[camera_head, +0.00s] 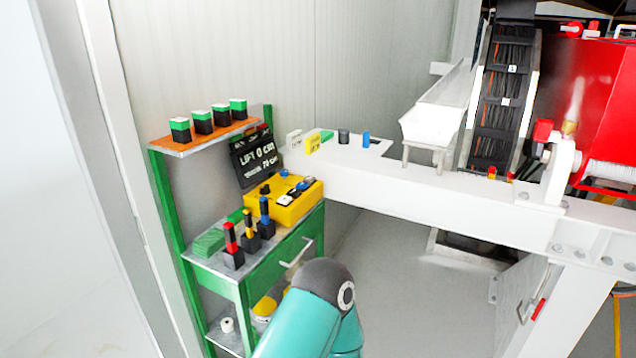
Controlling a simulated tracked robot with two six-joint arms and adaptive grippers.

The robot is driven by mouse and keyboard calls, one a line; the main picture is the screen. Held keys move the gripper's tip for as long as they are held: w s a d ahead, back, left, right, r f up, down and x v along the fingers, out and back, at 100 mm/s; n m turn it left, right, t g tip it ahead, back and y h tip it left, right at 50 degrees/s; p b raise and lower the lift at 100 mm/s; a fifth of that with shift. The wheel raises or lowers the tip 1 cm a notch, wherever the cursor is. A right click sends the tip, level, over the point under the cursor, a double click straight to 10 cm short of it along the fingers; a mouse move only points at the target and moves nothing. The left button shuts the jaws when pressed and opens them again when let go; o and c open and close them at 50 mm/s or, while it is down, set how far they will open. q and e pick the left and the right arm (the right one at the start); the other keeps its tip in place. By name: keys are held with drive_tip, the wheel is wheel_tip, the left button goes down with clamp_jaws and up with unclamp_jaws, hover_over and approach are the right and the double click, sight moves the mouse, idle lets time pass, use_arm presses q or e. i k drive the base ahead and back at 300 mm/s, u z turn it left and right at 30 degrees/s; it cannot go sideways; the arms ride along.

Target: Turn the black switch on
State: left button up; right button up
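A yellow control box (293,204) sits on the green workbench at centre left. It carries small knobs in black, white and blue. A black knob (265,189) shows at its left side; its on or off position is too small to tell. Neither of my grippers is in view. Only a teal link of one of my arms, with a dark grey joint cap, shows at the bottom centre, in front of the bench's lower right side.
The green bench (240,280) has a drawer handle and holds upright red, yellow and blue-handled tools (248,232). A dark display (257,160) stands behind the box. A white beam (430,195) runs right towards red machinery (590,90). The floor below the beam is clear.

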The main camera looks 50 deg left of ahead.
sight(265, 189)
drive_tip(key=z, duration=0.9)
drive_tip(key=i, duration=2.35)
drive_tip(key=u, duration=2.85)
drive_tip(key=i, duration=0.35)
drive_tip(key=u, duration=2.15)
